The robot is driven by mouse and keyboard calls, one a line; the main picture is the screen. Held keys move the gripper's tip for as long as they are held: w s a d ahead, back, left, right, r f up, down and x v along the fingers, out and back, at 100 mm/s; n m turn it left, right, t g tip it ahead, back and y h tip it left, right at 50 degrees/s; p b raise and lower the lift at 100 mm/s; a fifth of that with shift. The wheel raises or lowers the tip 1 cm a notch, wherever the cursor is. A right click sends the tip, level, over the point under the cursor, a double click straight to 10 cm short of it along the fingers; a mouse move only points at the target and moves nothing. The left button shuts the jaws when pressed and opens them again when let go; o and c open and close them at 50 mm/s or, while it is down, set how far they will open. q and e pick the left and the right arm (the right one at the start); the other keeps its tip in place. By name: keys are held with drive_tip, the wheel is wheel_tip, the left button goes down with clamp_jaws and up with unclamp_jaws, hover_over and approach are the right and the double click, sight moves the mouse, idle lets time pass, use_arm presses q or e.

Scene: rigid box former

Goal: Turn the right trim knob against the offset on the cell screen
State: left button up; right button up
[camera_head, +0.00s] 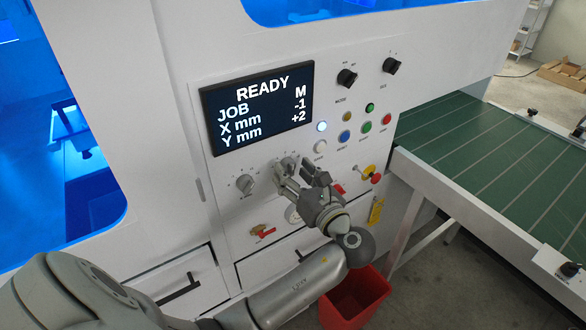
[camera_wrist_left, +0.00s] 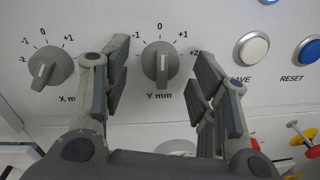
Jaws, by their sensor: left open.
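The cell screen (camera_head: 257,107) reads READY, JOB M, X mm -1, Y mm +2. Below it are two grey trim knobs: the left X mm knob (camera_head: 245,184) and the right Y mm knob (camera_head: 288,163), partly hidden by my gripper. In the left wrist view the Y mm knob (camera_wrist_left: 161,64) shows its white mark upright, near 0 on its scale. The X mm knob (camera_wrist_left: 51,68) sits left of the fingers. My left gripper (camera_head: 301,174) is open, its fingers on either side of the Y mm knob; I cannot tell whether they touch it. My right gripper is not in view.
Coloured push buttons (camera_head: 366,127) and two black selector knobs (camera_head: 347,78) are to the right. A red-and-yellow emergency stop (camera_head: 375,178) is lower right. A green conveyor (camera_head: 480,150) runs off right. A red bin (camera_head: 355,300) stands below my arm.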

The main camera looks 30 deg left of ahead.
use_arm(q)
drive_tip(key=shift+w+a, duration=0.2)
drive_tip(key=shift+a, duration=0.25)
drive_tip(key=c, duration=1)
